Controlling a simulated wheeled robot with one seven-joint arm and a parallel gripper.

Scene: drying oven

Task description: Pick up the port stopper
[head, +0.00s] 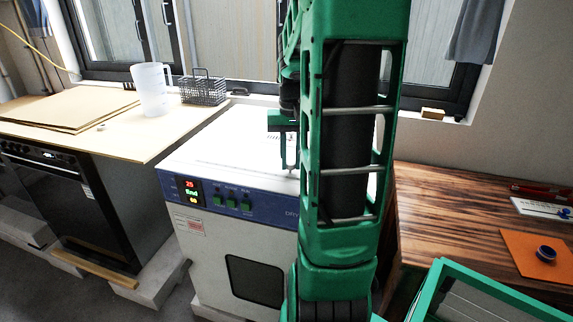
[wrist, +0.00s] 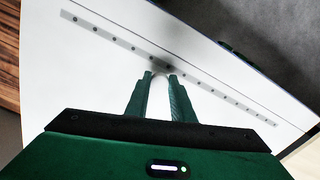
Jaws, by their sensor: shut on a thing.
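My gripper (head: 288,166) is low over the white top of the drying oven (head: 229,133), partly hidden by my green arm. In the wrist view my gripper (wrist: 160,76) has its two fingertips close together beside a strip with a row of dark holes (wrist: 115,37). A small, blurred greyish piece between the tips, which I take as the port stopper (wrist: 159,71), is held by them. Its shape is mostly hidden, and I cannot tell whether it still touches the oven top. In the head view the stopper cannot be made out.
A bench at left holds a translucent jug (head: 151,90), a wire basket (head: 204,89) and flat boards (head: 68,106). At right, a wooden table (head: 440,215) carries an orange mat (head: 525,262) with a dark blue round object (head: 545,254). A window sill lies behind the oven.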

